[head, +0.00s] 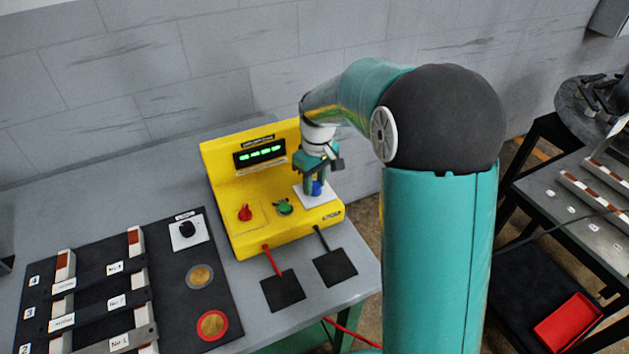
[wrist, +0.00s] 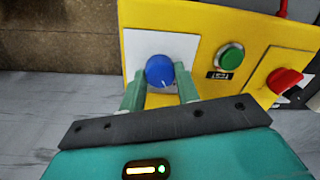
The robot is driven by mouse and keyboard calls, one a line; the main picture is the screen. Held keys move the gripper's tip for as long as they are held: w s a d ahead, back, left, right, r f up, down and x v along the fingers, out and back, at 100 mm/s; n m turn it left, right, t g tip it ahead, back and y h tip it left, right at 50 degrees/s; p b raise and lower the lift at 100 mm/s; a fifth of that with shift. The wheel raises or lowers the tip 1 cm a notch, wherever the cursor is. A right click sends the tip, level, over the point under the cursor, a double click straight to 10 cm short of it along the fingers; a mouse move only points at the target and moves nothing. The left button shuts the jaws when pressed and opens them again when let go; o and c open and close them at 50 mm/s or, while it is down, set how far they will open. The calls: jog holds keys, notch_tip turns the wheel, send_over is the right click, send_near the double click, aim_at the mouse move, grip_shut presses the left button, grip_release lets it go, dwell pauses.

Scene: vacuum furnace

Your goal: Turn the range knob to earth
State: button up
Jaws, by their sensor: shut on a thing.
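A blue range knob (wrist: 159,71) with a white pointer line sits on a white plate (wrist: 146,47) on the yellow instrument (head: 228,171). In the wrist view the line points down and slightly right; the plate's markings cannot be read. My gripper (wrist: 161,86) has one finger on each side of the knob and is shut on it. In the head view my gripper (head: 316,186) comes down over the knob (head: 316,188) at the right of the panel, hiding part of it.
A green button (head: 285,207) and a red knob (head: 245,212) sit left of the blue knob in the head view. Red and black leads run to dark pads (head: 283,290) in front. A black board (head: 226,290) with a black knob (head: 187,229) lies at left.

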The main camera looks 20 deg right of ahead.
aim_at(318, 186)
jog(key=m, duration=0.6)
jog(key=shift+m, duration=0.3)
jog(key=m, duration=0.6)
jog(key=shift+s+d+t, duration=0.1)
jog(key=shift+t, duration=0.3)
jog(key=shift+m, duration=0.3)
jog(key=o, duration=1)
jog(key=shift+c, duration=0.2)
jog(key=shift+r, duration=0.1)
notch_tip(318, 186, up, 14)
jog(key=shift+s+d, duration=0.2)
jog(key=shift+d, duration=0.1)
